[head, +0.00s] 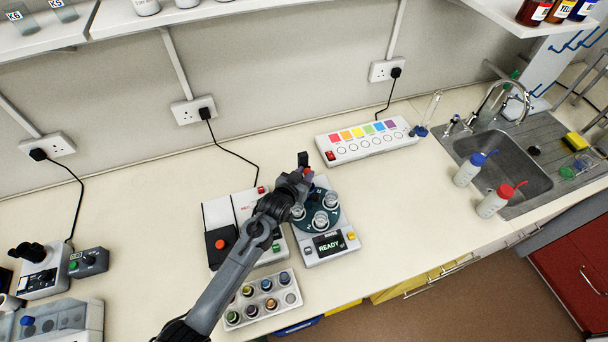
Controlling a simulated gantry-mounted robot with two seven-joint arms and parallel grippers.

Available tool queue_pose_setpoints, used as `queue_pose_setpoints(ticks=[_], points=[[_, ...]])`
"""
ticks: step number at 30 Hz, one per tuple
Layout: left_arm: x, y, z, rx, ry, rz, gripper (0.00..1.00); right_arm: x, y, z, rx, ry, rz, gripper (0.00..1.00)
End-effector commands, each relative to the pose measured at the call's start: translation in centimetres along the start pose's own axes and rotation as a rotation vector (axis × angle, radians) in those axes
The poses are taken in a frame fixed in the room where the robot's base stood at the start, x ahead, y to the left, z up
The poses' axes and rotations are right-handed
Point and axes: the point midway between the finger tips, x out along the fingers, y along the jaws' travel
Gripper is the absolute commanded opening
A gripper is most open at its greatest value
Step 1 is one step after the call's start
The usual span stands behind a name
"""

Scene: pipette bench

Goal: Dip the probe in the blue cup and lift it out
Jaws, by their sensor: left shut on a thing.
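My left gripper (305,176) is over the back left part of a white device with a round teal carousel (312,228). It is shut on a small dark upright piece, which I take to be the probe (303,159). Its lower end is hidden by my gripper and arm. Several clear cups stand in the carousel; one cup (320,220) is at its front and one (331,200) at its right. I cannot tell which is the blue cup. The device display (328,243) reads READY. My right gripper is not in view.
A white device with a black block and red button (221,244) stands left of the carousel. A tray of several colored vials (234,317) lies in front. A color-strip panel (367,141) stands behind. Wash bottles (470,168) stand by the sink at right.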

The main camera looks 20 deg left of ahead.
Motion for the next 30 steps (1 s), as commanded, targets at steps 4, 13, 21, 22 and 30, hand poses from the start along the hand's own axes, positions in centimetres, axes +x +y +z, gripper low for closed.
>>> queue_pose_setpoints(ticks=[4,13,21,22,30], points=[[-1.1,0.0,-2.8,0.001,0.001,0.0,0.0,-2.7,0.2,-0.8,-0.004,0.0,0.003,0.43],[-1.9,0.0,-4.7,0.0,0.002,0.0,0.0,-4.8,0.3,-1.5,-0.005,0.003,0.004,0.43],[-1.9,0.0,-4.9,0.0,0.009,0.001,0.33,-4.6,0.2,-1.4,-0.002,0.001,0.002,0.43],[-1.9,0.1,-4.9,0.0,0.009,0.001,0.38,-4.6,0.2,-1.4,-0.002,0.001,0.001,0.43],[-1.8,0.0,-4.6,0.0,0.003,0.0,0.52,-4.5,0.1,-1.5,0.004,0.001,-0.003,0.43]])
